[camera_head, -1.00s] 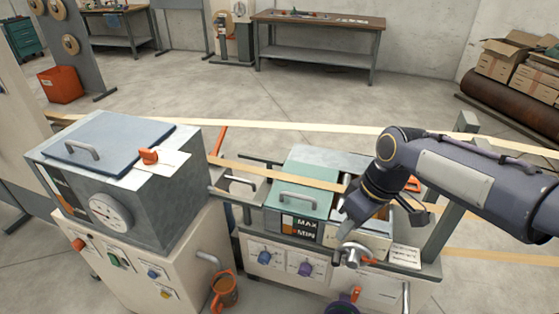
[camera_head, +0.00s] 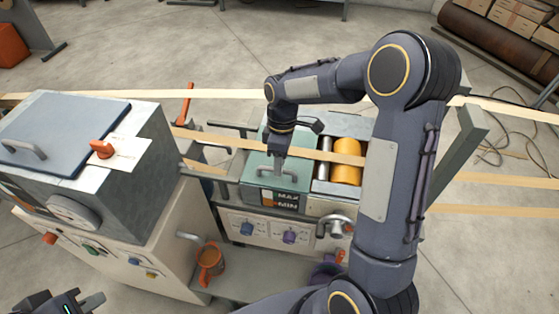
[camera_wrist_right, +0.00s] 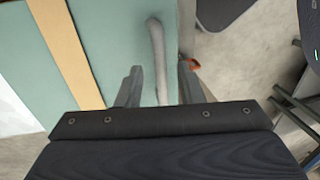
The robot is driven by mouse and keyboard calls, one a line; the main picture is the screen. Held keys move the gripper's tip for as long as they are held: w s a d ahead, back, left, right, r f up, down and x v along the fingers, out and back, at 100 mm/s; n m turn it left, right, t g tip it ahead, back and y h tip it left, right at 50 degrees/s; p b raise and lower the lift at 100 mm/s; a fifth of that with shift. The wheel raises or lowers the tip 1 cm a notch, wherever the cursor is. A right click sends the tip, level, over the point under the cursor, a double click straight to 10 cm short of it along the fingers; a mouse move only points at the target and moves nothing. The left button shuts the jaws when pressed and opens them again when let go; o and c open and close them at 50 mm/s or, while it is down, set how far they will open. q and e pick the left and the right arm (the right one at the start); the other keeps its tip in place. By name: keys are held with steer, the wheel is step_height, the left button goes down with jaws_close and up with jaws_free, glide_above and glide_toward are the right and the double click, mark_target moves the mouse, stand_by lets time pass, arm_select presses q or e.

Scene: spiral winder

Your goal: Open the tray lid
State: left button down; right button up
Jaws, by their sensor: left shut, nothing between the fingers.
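The green tray lid (camera_head: 262,181), with a grey bar handle (camera_head: 287,171), is closed on the MAX/MIN box of the centre machine. My right gripper (camera_head: 280,165) points down over the handle. In the right wrist view the handle (camera_wrist_right: 158,55) runs between the two spread fingers of the right gripper (camera_wrist_right: 159,88), with gaps on both sides. The right gripper is open; whether a finger touches the lid cannot be told. My left gripper (camera_head: 93,301) is shut and empty at the bottom left, away from the lid.
A grey box with a blue-grey lid (camera_head: 65,135) and an orange knob (camera_head: 101,149) stands left. A tan strip (camera_head: 230,142) crosses the green lid. A yellow roller (camera_head: 346,172) lies right of it. My right arm covers the machine's right side.

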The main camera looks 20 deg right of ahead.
steer(key=shift+f, duration=0.3)
jaws_close()
